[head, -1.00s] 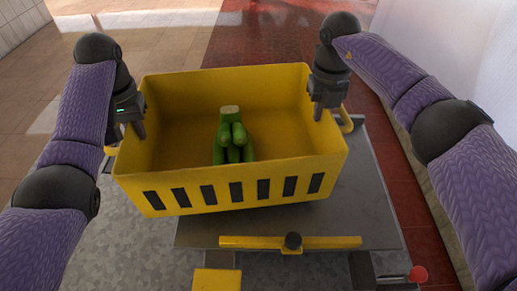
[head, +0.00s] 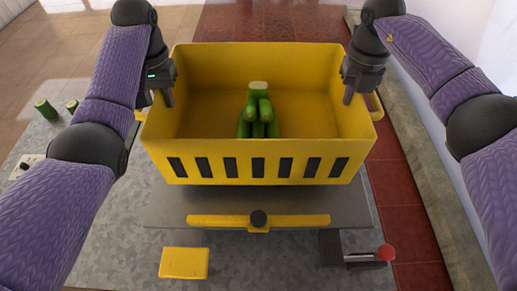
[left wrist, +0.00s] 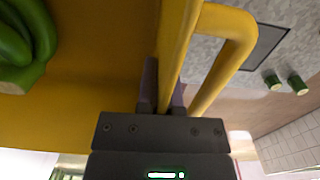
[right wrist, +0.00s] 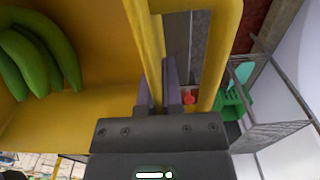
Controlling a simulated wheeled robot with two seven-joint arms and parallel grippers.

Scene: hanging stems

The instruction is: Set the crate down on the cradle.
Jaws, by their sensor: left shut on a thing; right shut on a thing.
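The yellow crate (head: 262,170) with dark slots along its front is in the middle of the head view, level, with a bunch of green bananas (head: 259,118) inside. My left gripper (head: 167,98) is shut on the crate's left wall, and my right gripper (head: 350,96) on its right wall. Both wrist views show fingers on either side of the wall, beside the yellow handle loops. Under the crate is a grey plate (head: 168,210) with a yellow bar (head: 300,221) along its front, seemingly the cradle. The crate hides most of it; I cannot tell whether they touch.
A yellow block (head: 184,263) and a red-knobbed lever (head: 385,253) are in front of the plate. Cut green stems (head: 46,109) stand on the grey floor at the left. A low ledge and white wall run along the right. The left wrist view also shows stems (left wrist: 298,84).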

